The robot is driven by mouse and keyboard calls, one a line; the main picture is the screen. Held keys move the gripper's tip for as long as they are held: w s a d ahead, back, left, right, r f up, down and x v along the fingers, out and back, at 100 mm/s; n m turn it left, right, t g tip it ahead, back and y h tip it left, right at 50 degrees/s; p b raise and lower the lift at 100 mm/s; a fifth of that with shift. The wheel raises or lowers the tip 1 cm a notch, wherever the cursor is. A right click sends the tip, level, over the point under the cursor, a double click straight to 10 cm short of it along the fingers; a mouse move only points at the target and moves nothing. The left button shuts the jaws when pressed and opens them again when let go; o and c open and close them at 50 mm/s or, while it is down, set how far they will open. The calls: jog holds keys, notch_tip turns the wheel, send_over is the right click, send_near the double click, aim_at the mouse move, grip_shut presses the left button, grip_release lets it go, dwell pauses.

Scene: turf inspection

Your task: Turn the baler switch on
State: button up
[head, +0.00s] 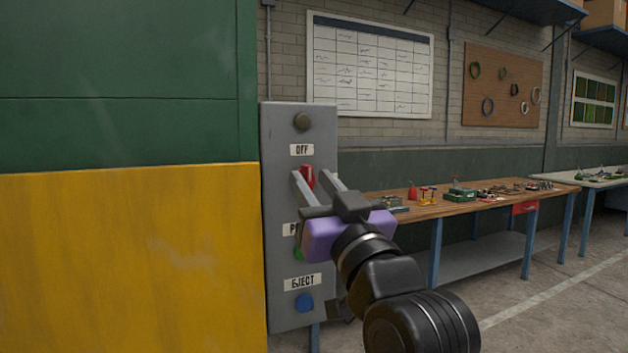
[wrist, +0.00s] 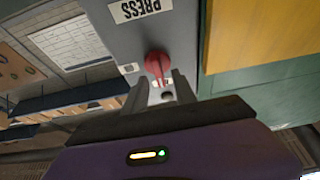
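The baler switch, a red rotary knob (head: 308,177), is on a grey control panel (head: 275,230) under a label reading OFF (head: 301,150). Its handle looks roughly upright in the head view. In the wrist view, where the panel appears upside down, the red knob (wrist: 158,66) lies between the fingertips. My gripper (head: 313,175) is open, with one finger on each side of the knob. Contact with the knob cannot be made out. A small white label (wrist: 128,68) beside the knob is too small to read.
The panel also carries a dark round knob (head: 302,121) at the top, a partly hidden green button (head: 298,253) and a blue button (head: 304,302) under EJECT. A yellow and green wall (head: 130,250) stands at left. A workbench (head: 470,200) with small items is behind at right.

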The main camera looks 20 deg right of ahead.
jog(key=shift+w+r, duration=0.15)
jog(key=shift+w, duration=0.15)
grip_shut()
